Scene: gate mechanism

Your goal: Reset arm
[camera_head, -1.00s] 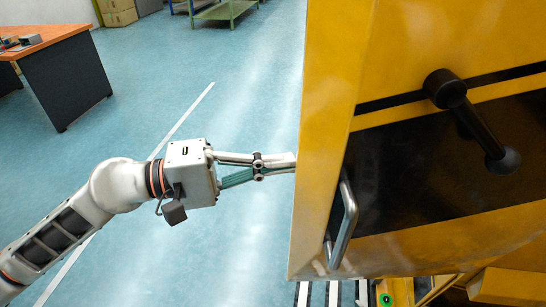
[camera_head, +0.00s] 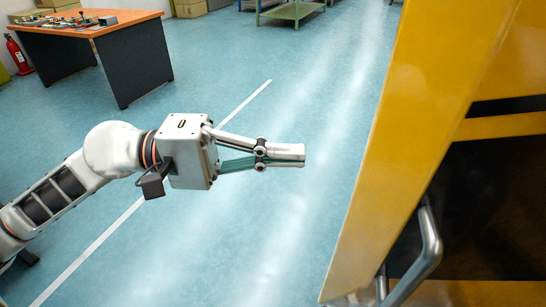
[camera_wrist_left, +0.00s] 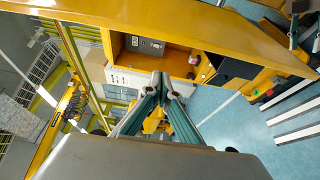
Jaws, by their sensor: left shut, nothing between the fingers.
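My left gripper (camera_head: 290,154) is shut and empty, held out over the blue floor in the head view. Its fingers point right toward the yellow panel (camera_head: 425,110), with a clear gap between them. The panel's dark face carries a metal handle (camera_head: 428,250) at the lower right. In the left wrist view my shut fingers (camera_wrist_left: 161,84) are at the middle, in front of a yellow structure (camera_wrist_left: 190,22) with an open bay. My right gripper is in neither view.
An orange-topped table (camera_head: 88,24) with small items stands at the upper left. A red fire extinguisher (camera_head: 18,56) is at the far left, and a green rack (camera_head: 292,12) is at the back. The floor (camera_head: 270,230) between arm and panel is clear.

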